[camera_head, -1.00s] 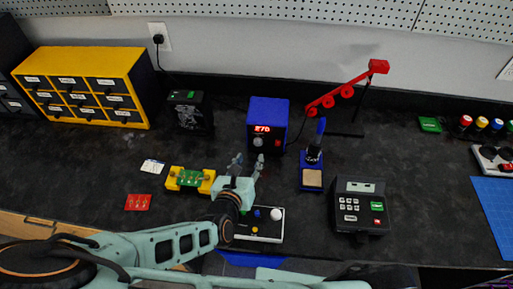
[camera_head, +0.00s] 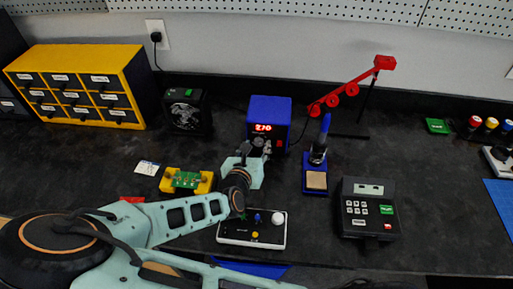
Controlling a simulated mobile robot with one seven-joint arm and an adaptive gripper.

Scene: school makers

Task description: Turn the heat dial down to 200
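The heat dial is on the front of a blue soldering station (camera_head: 270,110). The station's red display seems to read 270. My gripper (camera_head: 258,148) is right in front of the station's lower front, at the dial. The fingers cover the dial, so its pointer cannot be seen. I cannot tell whether the fingers touch the dial or how far apart they are.
A soldering iron in a blue stand (camera_head: 317,160) stands just right of the station. A yellow holder with a green board (camera_head: 187,181) is at left. A black keypad device (camera_head: 367,208) is at right.

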